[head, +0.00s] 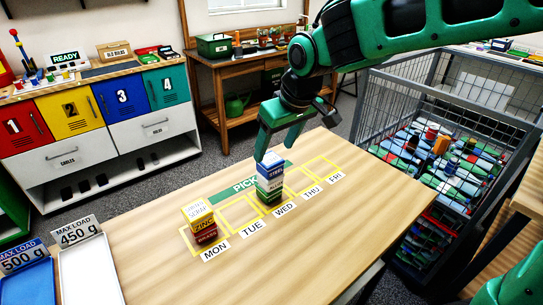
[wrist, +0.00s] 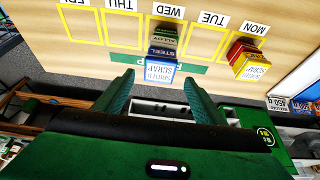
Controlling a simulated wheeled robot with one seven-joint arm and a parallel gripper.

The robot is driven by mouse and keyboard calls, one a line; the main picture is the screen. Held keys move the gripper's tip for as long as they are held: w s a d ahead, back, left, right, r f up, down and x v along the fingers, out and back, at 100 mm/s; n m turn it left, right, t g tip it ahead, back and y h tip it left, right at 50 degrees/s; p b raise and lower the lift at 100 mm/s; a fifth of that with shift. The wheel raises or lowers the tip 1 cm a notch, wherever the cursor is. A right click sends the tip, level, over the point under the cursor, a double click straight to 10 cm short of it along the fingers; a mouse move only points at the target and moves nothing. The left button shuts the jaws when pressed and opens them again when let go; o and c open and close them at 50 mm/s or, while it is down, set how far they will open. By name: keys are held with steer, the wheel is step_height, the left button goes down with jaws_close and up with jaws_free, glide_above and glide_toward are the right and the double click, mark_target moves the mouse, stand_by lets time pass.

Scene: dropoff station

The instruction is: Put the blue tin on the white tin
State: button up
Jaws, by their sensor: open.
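The blue tin (head: 270,171), labelled STEEL with a pale lid, tops the stack at WED on the table. In the wrist view the blue tin (wrist: 160,67) appears between and just beyond my fingertips. My gripper (head: 273,152) is open and empty, pointing down close above that stack; its two fingers also show in the wrist view (wrist: 159,79). A second stack stands at MON, with a yellow tin (head: 198,213) over a red tin (head: 205,232).
The wooden table (head: 160,270) has yellow-outlined spaces; TUE, THU and FRI look empty. A blue tray (head: 30,285) and a white tray (head: 90,270) lie at its left end. A wire cage (head: 400,85) holding many tins stands at right.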

steer(key=v, duration=0.5)
steer(key=shift+s+d+r, duration=0.1)
steer(key=shift+r, duration=0.15)
steer(key=s+d+f+m+g+h, duration=0.1)
steer(key=s+d+f+m, duration=0.15)
steer(key=d, duration=0.85)
steer(key=s+d+f+m+h, duration=0.2)
steer(key=s+d+m, duration=0.1)
steer(key=d, duration=0.7)
steer(key=s+d+f+m+g, duration=0.1)
steer(key=s+d+f+m, duration=0.2)
steer(key=s+d, duration=0.4)
steer(key=s+d+f+m+g, duration=0.1)
steer(key=s+d+f+m, duration=0.2)
steer(key=s+d, duration=0.4)
steer(key=s+m, duration=0.1)
steer(key=s, duration=0.4)
steer(key=shift+m+g+y, duration=0.35)
steer(key=shift+g+y, duration=0.05)
steer(key=shift+s, duration=0.15)
